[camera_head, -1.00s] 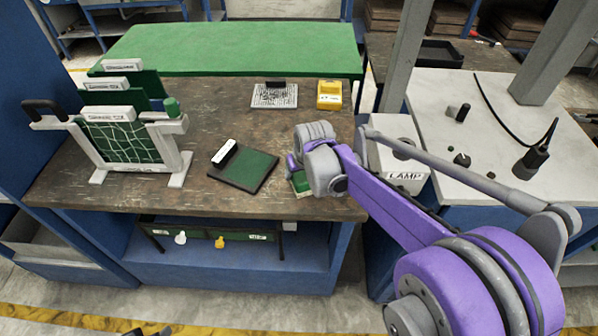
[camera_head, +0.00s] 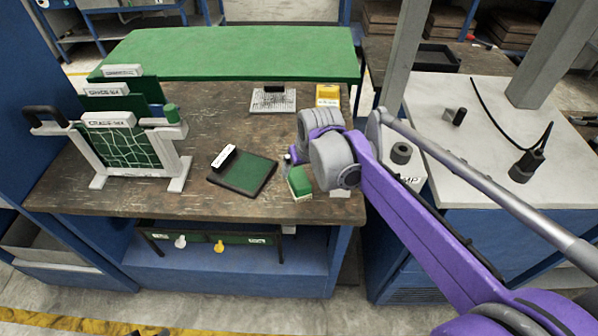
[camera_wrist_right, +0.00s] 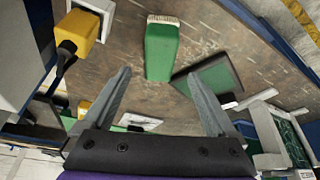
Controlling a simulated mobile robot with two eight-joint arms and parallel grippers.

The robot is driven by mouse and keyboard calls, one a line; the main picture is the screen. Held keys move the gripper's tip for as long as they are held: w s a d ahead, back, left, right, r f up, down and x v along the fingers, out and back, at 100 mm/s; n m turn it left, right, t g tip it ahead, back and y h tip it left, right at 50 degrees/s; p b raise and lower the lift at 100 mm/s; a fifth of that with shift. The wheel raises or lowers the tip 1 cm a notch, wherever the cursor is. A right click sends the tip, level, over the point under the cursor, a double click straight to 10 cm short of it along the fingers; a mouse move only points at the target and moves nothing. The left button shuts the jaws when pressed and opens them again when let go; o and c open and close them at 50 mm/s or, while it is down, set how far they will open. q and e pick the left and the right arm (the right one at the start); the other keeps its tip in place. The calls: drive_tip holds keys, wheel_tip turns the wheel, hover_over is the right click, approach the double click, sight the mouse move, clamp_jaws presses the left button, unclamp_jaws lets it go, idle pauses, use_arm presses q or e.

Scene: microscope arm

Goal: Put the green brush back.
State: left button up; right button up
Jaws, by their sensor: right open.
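The green brush (camera_head: 300,181) lies on the bench near its front right edge, with a pale bristle strip along one end. In the right wrist view the brush (camera_wrist_right: 162,50) is just beyond and between the fingertips, bristle end away from me. My right gripper (camera_wrist_right: 159,74) is open and empty, its two grey fingers spread wider than the brush. In the head view my right gripper (camera_head: 293,156) is mostly hidden behind my wrist, just behind the brush. My left gripper is not in view.
A dark tray with a green pad (camera_head: 243,172) lies left of the brush. A rack of green boards (camera_head: 125,145) stands further left. A yellow box (camera_head: 328,96) and a speckled plate (camera_head: 273,101) are at the back. A yellow block (camera_wrist_right: 80,32) shows in the wrist view.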

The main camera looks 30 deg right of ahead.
drive_tip(key=v, duration=0.3)
drive_tip(key=shift+s+r, duration=0.1)
drive_tip(key=shift+r, duration=0.2)
drive_tip(key=s+a+f+n, duration=0.1)
drive_tip(key=s+a+f, duration=0.3)
drive_tip(key=s, duration=0.4)
drive_tip(key=s+a+f, duration=0.5)
drive_tip(key=s+f, duration=0.2)
drive_tip(key=s, duration=0.2)
drive_tip(key=shift+s+a+n+t+y, duration=0.15)
drive_tip(key=shift+a+n+t+y, duration=0.15)
drive_tip(key=shift+a+n+y, duration=0.1)
drive_tip(key=shift+r, duration=0.1)
